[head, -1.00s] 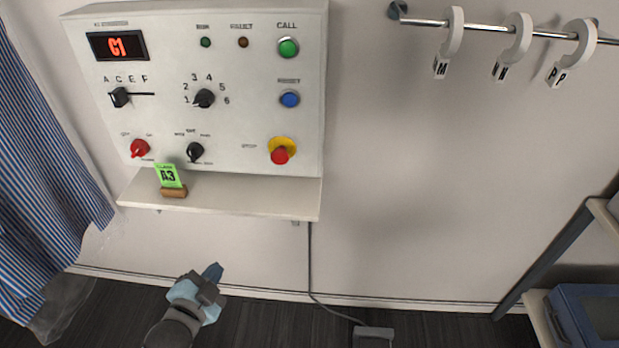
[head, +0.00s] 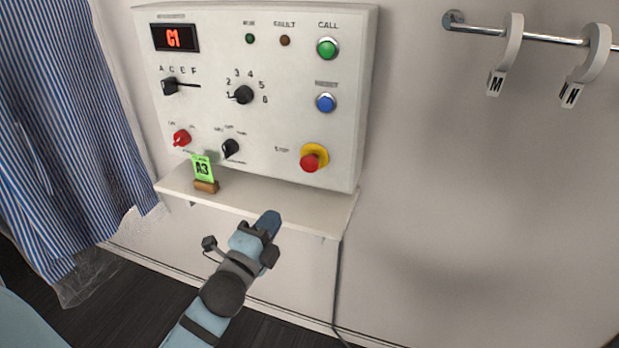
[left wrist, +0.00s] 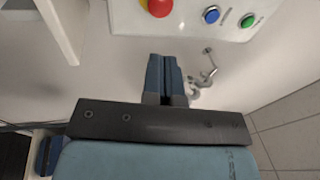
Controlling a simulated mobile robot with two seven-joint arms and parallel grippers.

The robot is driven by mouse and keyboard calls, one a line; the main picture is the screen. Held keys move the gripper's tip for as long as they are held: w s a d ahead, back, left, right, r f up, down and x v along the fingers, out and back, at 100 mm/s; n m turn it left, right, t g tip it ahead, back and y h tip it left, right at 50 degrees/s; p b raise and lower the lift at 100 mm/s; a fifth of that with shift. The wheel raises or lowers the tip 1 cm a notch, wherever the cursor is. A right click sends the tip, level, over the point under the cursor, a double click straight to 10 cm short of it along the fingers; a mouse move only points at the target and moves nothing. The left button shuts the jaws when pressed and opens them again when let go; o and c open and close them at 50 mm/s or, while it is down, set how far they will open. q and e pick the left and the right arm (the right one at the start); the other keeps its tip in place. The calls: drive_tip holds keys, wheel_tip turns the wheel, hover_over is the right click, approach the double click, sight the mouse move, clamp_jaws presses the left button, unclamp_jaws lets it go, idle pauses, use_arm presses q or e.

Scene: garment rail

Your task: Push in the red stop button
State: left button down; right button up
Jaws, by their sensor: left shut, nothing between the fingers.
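The red stop button (head: 310,162) sits on a yellow disc at the lower right of the white control panel (head: 290,75). It also shows at the top edge of the left wrist view (left wrist: 160,7), partly cut off. My left gripper (head: 269,222) is shut and empty. In the head view it shows below the button and to its left, in front of the shelf's front edge. In the left wrist view its closed fingers (left wrist: 164,72) point toward the panel, apart from the button. My right gripper is not in view.
A shelf (head: 285,197) juts out under the panel and bears a green A3 card (head: 202,168) in a wooden holder. A blue call-side button (head: 326,103) and a green one (head: 327,48) are above the stop button. A striped curtain (head: 60,130) hangs left; a rail (head: 540,38) is at right.

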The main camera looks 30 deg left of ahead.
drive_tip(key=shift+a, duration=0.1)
use_arm(q)
drive_tip(key=p, duration=0.1)
approach(306, 168)
drive_tip(key=x, duration=0.6)
drive_tip(key=shift+w+d+r, duration=0.1)
drive_tip(key=shift+w+r, duration=0.1)
drive_tip(key=shift+w, duration=0.55)
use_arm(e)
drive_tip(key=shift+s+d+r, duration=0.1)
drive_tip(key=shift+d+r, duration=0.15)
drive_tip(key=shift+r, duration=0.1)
use_arm(q)
drive_tip(key=shift+r, duration=0.1)
drive_tip(key=shift+a+p+x, duration=0.2)
drive_tip(key=shift+p+x, duration=0.3)
drive_tip(key=shift+x, duration=0.4)
drive_tip(key=shift+s, duration=0.1)
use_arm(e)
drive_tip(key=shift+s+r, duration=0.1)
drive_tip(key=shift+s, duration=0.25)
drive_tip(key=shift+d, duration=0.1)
